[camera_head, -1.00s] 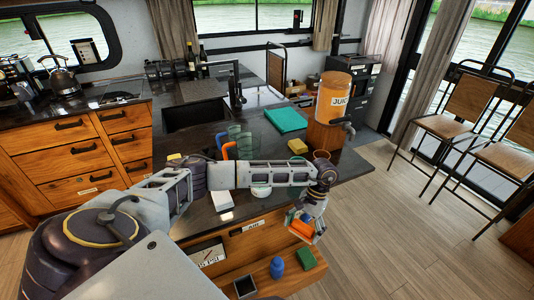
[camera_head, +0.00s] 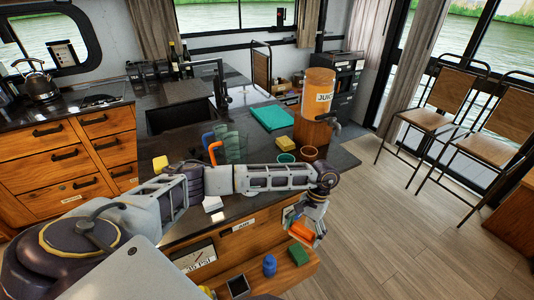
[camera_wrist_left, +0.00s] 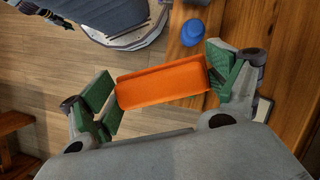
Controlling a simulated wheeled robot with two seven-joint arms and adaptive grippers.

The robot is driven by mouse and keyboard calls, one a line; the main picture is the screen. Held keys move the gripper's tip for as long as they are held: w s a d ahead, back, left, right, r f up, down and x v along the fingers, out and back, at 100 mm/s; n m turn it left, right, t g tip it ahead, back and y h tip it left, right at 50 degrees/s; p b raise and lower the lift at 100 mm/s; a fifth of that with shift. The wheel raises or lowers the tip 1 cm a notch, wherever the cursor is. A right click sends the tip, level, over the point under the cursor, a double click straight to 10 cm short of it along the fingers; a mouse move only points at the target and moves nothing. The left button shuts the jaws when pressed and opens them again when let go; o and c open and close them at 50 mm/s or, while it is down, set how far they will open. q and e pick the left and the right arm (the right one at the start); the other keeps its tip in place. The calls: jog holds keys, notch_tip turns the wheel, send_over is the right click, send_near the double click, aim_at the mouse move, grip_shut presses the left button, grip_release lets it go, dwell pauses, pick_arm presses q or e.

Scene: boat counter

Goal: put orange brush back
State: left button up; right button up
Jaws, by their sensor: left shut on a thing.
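The orange brush (camera_head: 302,231) is a plain orange block in the head view, in front of the counter's right end. It also shows in the left wrist view (camera_wrist_left: 162,84), lying crosswise between two green finger pads. My left gripper (camera_head: 312,224) is shut on it and holds it in the air. In the wrist view my left gripper (camera_wrist_left: 163,88) has a pad at each end of the brush. The brush's bristles cannot be made out. My right gripper is not in view.
A low wooden shelf holds a blue bottle (camera_head: 269,266) and a green block (camera_head: 299,254), close below my left gripper. The blue bottle also shows in the wrist view (camera_wrist_left: 193,33). A juice dispenser (camera_head: 319,92) and a yellow sponge (camera_head: 286,144) stand on the counter. Open floor lies right.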

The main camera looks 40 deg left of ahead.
aim_at(315, 235)
pick_arm(q)
jog(key=shift+m, duration=0.3)
jog(key=d, duration=0.4)
jog(key=shift+s+r, duration=0.25)
jog(key=shift+w+r+n, duration=0.3)
jog(key=shift+w+n, duration=0.05)
jog(key=shift+n, duration=0.05)
jog(key=shift+w+d+r+n, duration=0.15)
jog(key=shift+w+r+n, duration=0.05)
jog(key=shift+r+n, duration=0.1)
jog(key=w+a+r+n+t+h, duration=0.15)
jog(key=w+r+n, duration=0.25)
jog(key=r+n, duration=0.45)
jog(key=w+r+n+t+h, duration=0.1)
jog(key=w+r+n+t, duration=0.3)
jog(key=r+n, duration=0.5)
jog(key=w+a+r+n+t+h, duration=0.1)
jog(key=w+r+n+t+h, duration=0.1)
jog(key=w+r+n, duration=0.6)
jog(key=s+a+r+n, duration=0.1)
jog(key=s+a, duration=0.1)
jog(key=a, duration=0.9)
jog(key=s+a+r+n+y, duration=0.1)
jog(key=s+a+r+n, duration=0.1)
jog(key=a, duration=0.9)
jog(key=s+a+r+n+t+y, duration=0.1)
jog(key=s+a+r+n, duration=0.1)
jog(key=a, duration=1)
jog(key=shift+r, duration=0.25)
